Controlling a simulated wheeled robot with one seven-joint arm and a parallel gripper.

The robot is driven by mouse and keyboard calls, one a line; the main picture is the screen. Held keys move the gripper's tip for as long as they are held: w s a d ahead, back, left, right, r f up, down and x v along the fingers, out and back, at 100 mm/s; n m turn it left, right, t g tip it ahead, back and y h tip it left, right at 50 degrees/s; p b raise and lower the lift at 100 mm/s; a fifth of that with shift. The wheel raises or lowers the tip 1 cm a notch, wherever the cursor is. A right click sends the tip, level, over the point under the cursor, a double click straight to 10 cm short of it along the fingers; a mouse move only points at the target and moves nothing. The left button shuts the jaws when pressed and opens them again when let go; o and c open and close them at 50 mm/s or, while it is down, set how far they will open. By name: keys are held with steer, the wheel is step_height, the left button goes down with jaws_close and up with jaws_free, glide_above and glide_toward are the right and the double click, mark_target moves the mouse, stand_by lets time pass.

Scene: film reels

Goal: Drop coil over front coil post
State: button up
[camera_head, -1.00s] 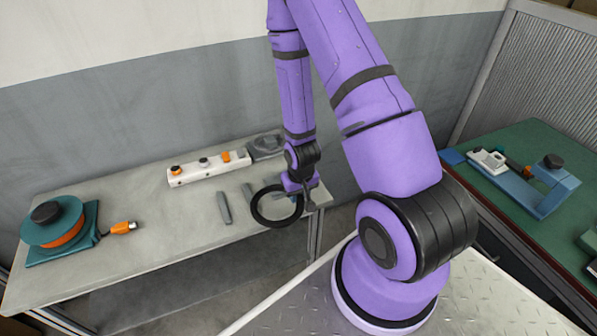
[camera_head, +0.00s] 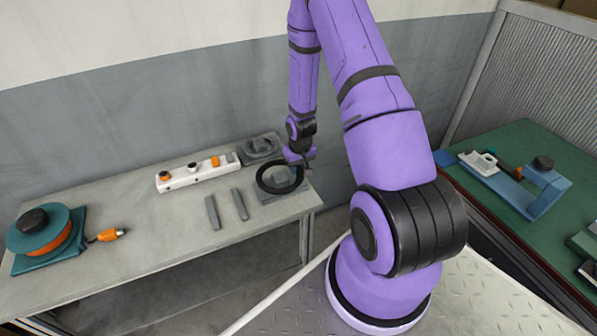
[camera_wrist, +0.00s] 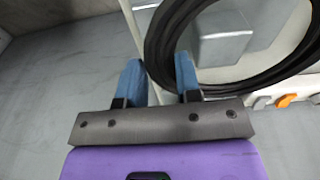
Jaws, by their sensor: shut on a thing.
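The coil, a thin black ring (camera_head: 262,181), is gripped at its rim by my gripper (camera_head: 301,163) and held over the right end of the grey table. In the wrist view the coil (camera_wrist: 158,42) runs past the tips of my two blue fingers (camera_wrist: 160,68), which are shut on it. A grey base (camera_head: 285,196), seemingly the front coil post's, lies under the coil; the coil and gripper partly hide it. A grey block (camera_wrist: 222,40) shows through the ring in the wrist view. I cannot tell whether coil and post touch. A similar grey base (camera_head: 260,147) stands behind.
A white strip with orange and black knobs (camera_head: 190,177) lies at the table's back. Two grey bars (camera_head: 212,212) lie left of the coil. A teal reel with an orange band (camera_head: 40,232) stands at the far left. A green bench (camera_head: 520,140) is at right.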

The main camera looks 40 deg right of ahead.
steer(key=shift+w+d, duration=0.35)
steer(key=shift+d+f, duration=0.15)
steer(key=shift+f, duration=0.2)
steer(key=shift+w+f, duration=0.1)
steer(key=shift+f, duration=1.35)
steer(key=shift+f, duration=0.1)
steer(key=o, duration=1)
steer(key=shift+o, duration=0.2)
